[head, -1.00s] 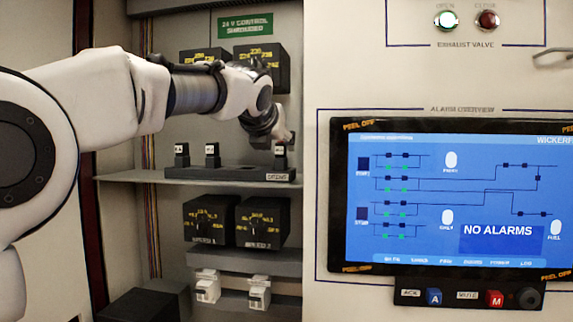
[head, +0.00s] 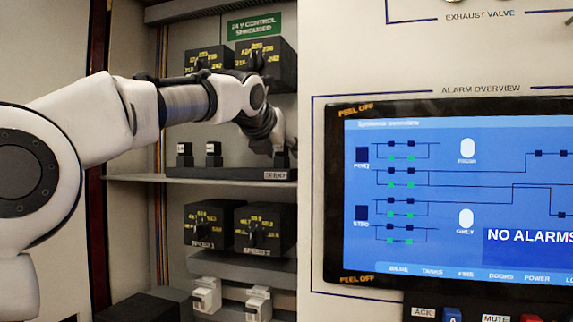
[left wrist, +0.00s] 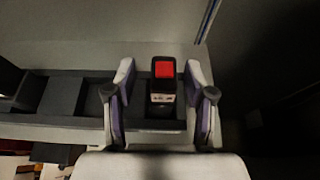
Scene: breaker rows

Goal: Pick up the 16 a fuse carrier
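Two dark fuse carriers with pale labels, one at the left (head: 185,154) and one in the middle (head: 214,154), stand upright on a dark holder strip (head: 228,173) on the cabinet shelf. The labels are too small to read. My left gripper (head: 282,150) is at the strip's right end and hides what stands there. In the left wrist view, a black carrier with a red top (left wrist: 164,72) stands in the strip between the two fingers of my left gripper (left wrist: 160,78). The fingers are open, with a clear gap on the carrier's left and a smaller one on its right. My right gripper is out of view.
Dark knob units sit above (head: 262,66) and below (head: 262,228) the shelf (head: 140,178). White breakers (head: 206,295) are lower down. The cabinet's right side meets a panel with a blue alarm screen (head: 440,190). Empty dark slots (left wrist: 60,97) lie left of the carrier.

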